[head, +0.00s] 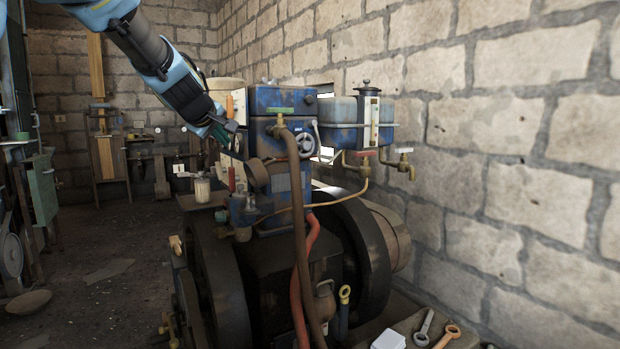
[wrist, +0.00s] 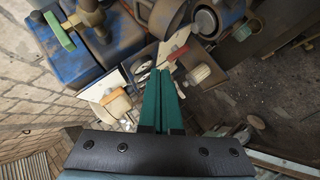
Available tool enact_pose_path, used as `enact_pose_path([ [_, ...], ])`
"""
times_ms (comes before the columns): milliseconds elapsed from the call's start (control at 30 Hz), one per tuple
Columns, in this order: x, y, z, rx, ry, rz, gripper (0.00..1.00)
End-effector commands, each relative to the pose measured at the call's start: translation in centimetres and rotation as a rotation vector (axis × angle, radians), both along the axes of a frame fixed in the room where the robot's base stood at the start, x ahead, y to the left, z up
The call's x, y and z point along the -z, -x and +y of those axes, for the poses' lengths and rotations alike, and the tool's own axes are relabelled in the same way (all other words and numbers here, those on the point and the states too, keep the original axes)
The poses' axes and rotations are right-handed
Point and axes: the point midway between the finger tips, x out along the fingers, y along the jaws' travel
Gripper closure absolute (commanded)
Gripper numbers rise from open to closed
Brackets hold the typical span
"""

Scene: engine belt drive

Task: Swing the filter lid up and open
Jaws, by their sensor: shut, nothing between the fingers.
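My gripper (head: 224,133) is at the upper left of the engine in the head view, close to the left side of the blue engine block (head: 287,101). In the wrist view its two teal fingers (wrist: 161,88) lie together, with nothing seen between them. A brown round disc (head: 257,173) sits tilted at the block's left side, below my gripper. It also seems to show at the top of the wrist view (wrist: 168,17), ahead of the fingertips and apart from them. I cannot tell for sure whether this disc is the filter lid.
A white panel (head: 239,104) with red and orange handles stands beside my gripper. A pale jar (head: 202,191) stands at the left. Brass taps (head: 405,165), a brown hose (head: 299,230) and large dark wheels (head: 360,255) crowd the engine. The floor at left is mostly open.

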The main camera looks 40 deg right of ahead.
Motion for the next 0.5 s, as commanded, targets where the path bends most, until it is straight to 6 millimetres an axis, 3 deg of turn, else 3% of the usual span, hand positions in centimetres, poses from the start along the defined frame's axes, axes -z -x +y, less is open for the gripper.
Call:
enact_pose_path([
  [100, -0.8, 0.3, -2.3, 0.002, 0.06, -0.01, 1.0],
  [267, -1.0, -0.1, -3.3, -0.001, 0.076, -0.01, 1.0],
  [500, 0.8, -2.7, -5.9, 0.001, 0.072, -0.008, 1.0],
])
